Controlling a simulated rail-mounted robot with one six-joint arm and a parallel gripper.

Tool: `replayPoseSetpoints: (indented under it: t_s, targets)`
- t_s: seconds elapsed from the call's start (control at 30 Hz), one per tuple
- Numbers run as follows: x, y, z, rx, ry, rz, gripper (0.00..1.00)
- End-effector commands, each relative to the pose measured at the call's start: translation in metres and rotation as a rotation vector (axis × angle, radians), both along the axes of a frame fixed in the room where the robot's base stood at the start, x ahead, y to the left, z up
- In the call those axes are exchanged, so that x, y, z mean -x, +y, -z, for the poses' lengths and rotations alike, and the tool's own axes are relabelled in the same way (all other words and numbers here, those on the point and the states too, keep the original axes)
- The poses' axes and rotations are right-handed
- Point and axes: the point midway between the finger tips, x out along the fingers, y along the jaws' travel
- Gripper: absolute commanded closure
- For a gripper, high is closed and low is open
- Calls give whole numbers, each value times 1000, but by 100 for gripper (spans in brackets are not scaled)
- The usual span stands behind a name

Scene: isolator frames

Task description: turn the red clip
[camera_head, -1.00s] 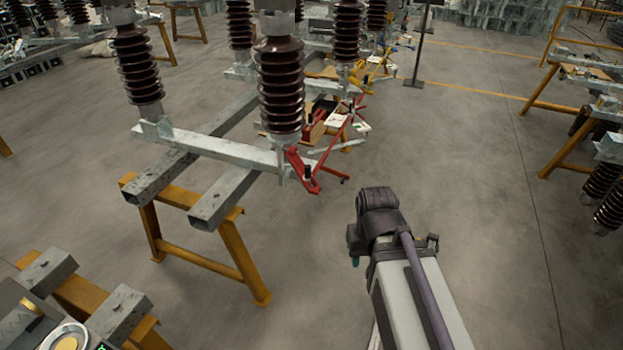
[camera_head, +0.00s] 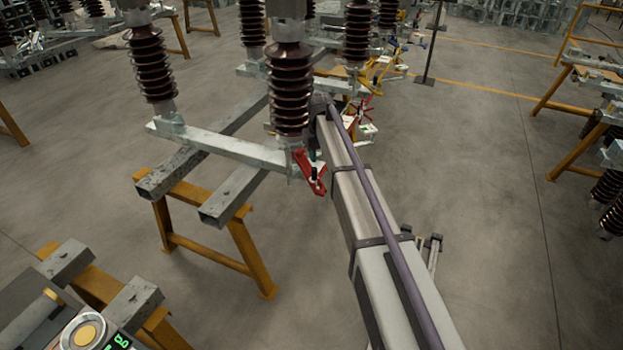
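The red clip (camera_head: 310,172) sits at the right end of a pale metal crossbeam (camera_head: 220,146), just below and right of a tall brown ribbed insulator (camera_head: 290,90). It appears tilted, with a small dark part at its middle. My arm reaches up from the bottom right and passes just right of the clip in the picture. Whether it touches the clip cannot be told. My gripper is not visible.
Yellow trestles (camera_head: 245,255) carry grey beams at the left. More ribbed insulators (camera_head: 150,65) stand on the crossbeam and behind it. A console with a round yellow button (camera_head: 84,335) is at the bottom left. The floor right of my arm is mostly clear.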

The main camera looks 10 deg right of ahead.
Motion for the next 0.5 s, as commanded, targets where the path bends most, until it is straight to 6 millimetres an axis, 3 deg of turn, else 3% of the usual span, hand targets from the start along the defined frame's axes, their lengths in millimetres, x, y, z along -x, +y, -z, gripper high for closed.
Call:
replayPoseSetpoints:
  t_s: [0.17,0.5]
  targets:
    - [1,0,21,0,0,1,66]
    - [1,0,98,0,0,2,66]
